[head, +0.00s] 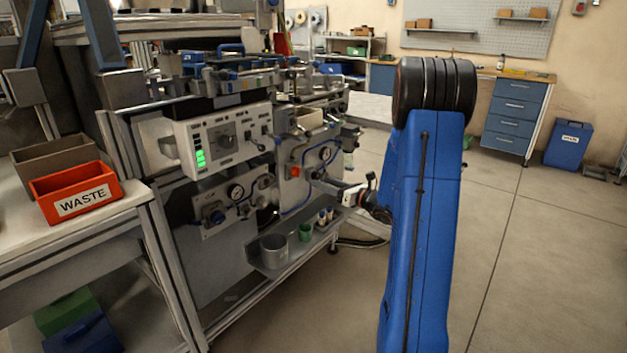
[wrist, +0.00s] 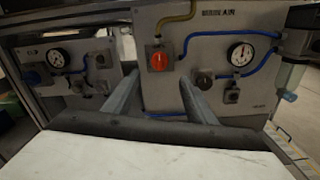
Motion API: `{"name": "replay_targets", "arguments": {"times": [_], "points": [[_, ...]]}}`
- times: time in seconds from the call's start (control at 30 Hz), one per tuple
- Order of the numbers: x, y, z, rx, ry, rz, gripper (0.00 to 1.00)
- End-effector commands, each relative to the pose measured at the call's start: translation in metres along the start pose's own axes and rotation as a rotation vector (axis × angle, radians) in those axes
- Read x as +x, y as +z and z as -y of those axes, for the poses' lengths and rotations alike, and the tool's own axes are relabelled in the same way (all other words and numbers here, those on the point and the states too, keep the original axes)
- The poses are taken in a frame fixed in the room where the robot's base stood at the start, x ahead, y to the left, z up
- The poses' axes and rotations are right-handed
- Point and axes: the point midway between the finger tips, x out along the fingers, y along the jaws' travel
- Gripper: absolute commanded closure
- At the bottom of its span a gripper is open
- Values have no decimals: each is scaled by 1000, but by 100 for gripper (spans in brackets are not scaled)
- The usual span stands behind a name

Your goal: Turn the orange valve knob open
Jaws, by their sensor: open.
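The orange valve knob (wrist: 158,61) is on a grey panel (wrist: 215,100) in the wrist view, with a yellow hose rising from beside it. It also shows as a small orange-red spot in the head view (head: 295,171). My gripper (wrist: 158,82) is open and empty, and its two fingers point toward the panel. The knob appears between and slightly above the fingertips, apart from them. In the head view my gripper (head: 347,192) is to the right of the panel and partly hidden by my blue arm.
A pressure gauge (wrist: 239,54) with blue hoses is right of the knob, and a second gauge (wrist: 56,58) is on the left panel. A shelf with a grey cup (head: 273,251) and a green cup (head: 305,232) juts out below.

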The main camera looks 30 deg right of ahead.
Motion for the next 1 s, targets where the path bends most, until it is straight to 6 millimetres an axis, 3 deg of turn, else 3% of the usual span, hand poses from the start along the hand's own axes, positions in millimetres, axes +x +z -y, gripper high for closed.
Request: {"name": "replay_targets", "arguments": {"times": [0.2, 0.4, 1.0], "points": [[-39, 0, 0, 0, -2, 1, 49], [-58, 0, 0, 0, -1, -1, 49], [-62, 0, 0, 0, 0, 0, 49]]}}
